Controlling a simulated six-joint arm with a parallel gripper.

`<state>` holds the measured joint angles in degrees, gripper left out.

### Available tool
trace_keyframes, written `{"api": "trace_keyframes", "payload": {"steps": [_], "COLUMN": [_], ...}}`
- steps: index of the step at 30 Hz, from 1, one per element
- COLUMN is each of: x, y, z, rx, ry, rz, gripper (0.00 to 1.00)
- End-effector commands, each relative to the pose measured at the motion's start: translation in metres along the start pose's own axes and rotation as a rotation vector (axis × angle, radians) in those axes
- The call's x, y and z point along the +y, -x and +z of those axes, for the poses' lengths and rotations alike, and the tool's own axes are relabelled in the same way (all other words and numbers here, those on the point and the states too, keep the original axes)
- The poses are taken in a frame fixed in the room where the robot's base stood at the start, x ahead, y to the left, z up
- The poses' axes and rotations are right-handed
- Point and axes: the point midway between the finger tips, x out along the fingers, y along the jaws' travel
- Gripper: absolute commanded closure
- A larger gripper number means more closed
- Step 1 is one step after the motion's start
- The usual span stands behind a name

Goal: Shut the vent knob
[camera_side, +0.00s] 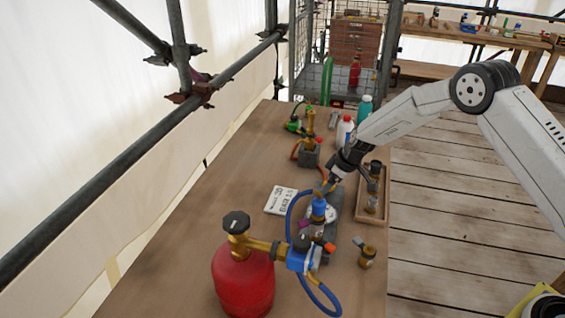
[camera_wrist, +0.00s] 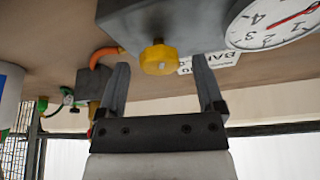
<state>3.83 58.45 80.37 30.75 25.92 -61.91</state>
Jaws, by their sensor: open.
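A yellow lobed knob (camera_wrist: 160,57), which I take for the vent knob, sits on the face of a grey box (camera_wrist: 150,20) in the wrist view. The two fingers of my gripper (camera_wrist: 161,66) are apart, one on each side of the knob. Gaps show between the fingers and the knob, and I cannot tell how deep the fingers reach. In the side view my gripper (camera_side: 331,183) is low over the middle of the bench, by the blue-topped fitting. The knob is hard to make out there.
A white dial gauge (camera_wrist: 270,22) is close beside the box. A red cylinder (camera_side: 243,280) with a brass valve and blue hose (camera_side: 289,215) stands at the front. A wooden tray (camera_side: 361,217) lies right of my gripper. The bench's left side is mostly clear.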

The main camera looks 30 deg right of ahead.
Motion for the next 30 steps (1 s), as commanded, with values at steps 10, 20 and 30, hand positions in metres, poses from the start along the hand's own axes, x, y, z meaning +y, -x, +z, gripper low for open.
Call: {"api": "trace_keyframes", "payload": {"steps": [10,20,30], "x": [-0.0001,-0.0001,-0.0003], "y": [-0.0018,-0.0017,-0.0015], "z": [-0.0002,-0.0001,-0.0003], "rx": [0.0,0.0,0.001], "ry": [0.0,0.0,-0.028], "rz": [0.0,0.0,0.013], "gripper": [0.2,1.0,1.0]}}
